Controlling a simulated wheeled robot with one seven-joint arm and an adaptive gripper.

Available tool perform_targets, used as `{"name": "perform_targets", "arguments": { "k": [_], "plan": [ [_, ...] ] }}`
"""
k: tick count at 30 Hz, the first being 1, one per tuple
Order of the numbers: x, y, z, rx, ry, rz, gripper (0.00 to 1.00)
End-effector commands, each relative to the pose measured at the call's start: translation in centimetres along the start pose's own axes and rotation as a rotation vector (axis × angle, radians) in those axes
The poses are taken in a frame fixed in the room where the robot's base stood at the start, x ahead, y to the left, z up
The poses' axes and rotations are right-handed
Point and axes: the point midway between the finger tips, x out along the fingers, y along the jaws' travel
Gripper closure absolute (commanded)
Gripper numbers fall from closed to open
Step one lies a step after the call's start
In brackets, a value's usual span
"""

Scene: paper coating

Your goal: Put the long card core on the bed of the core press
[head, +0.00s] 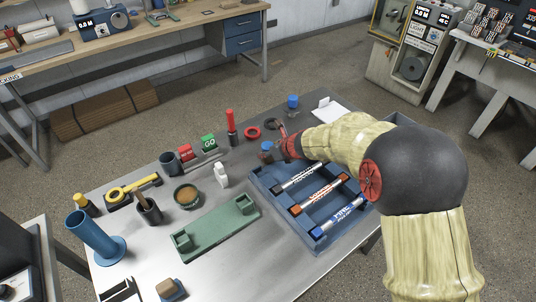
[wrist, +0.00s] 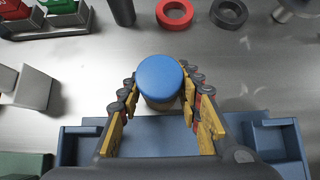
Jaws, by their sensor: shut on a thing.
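My gripper (wrist: 160,95) is shut on a short tan cylinder with a blue top (wrist: 160,80), which stands up between the fingers; its blue top also shows in the head view (head: 266,146). It is at the far edge of the blue tray (head: 262,182). Three tubes lie across the tray: one with black ends (head: 297,178), one with orange ends (head: 319,195) and one with blue ends (head: 338,217). I cannot tell which is the long card core. A green fixture with two end blocks (head: 212,228), possibly the core press, stands left of the tray; its bed is empty.
Red and dark rings (head: 253,133) lie beyond the gripper, near a red bottle (head: 231,127). A blue tube stand (head: 95,238) is at far left.

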Motion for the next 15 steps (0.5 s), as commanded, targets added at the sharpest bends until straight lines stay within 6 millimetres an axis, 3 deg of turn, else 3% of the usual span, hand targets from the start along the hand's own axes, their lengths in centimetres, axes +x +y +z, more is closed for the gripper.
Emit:
{"name": "perform_targets", "arguments": {
  "k": [9, 10, 15],
  "plan": [
    [0.15, -0.01, -0.12, 0.000, -0.001, 0.000, 0.94],
    [0.17, -0.01, -0.15, 0.000, -0.001, 0.000, 0.65],
    [0.09, -0.01, -0.08, 0.000, -0.001, 0.000, 0.55]
  ]
}}
